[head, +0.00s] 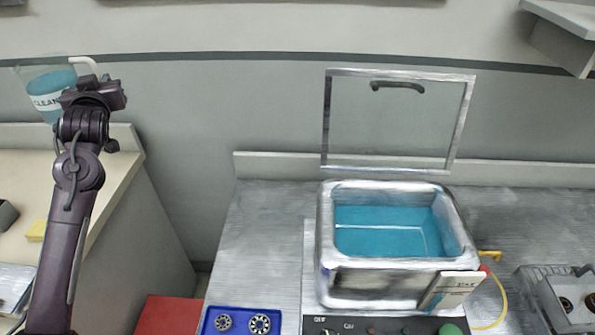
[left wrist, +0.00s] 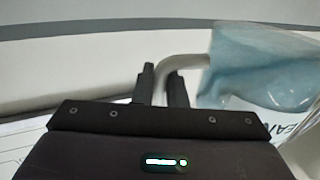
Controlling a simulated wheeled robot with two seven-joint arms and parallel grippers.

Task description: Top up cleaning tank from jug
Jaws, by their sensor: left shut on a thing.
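A clear jug (head: 50,90) with blue liquid and a label reading "CLEAN" is at the upper left of the head view, above the left counter. My left gripper (head: 96,82) is shut on its white handle. In the left wrist view, the fingers (left wrist: 162,84) close around the handle and the jug (left wrist: 258,70) is tilted, its label partly cut off. The cleaning tank (head: 328,250) is a metal box on the steel bench, holding blue liquid. Its glass lid (head: 398,125) stands open behind it. My right gripper is not in view.
A white card (head: 455,291) leans at the tank's front right corner, near a yellow hose (head: 499,310). A blue tray (head: 240,331) with bearings and a metal basket (head: 550,300) flank the tank. A gap separates the left counter (head: 120,165) from the bench (head: 262,215).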

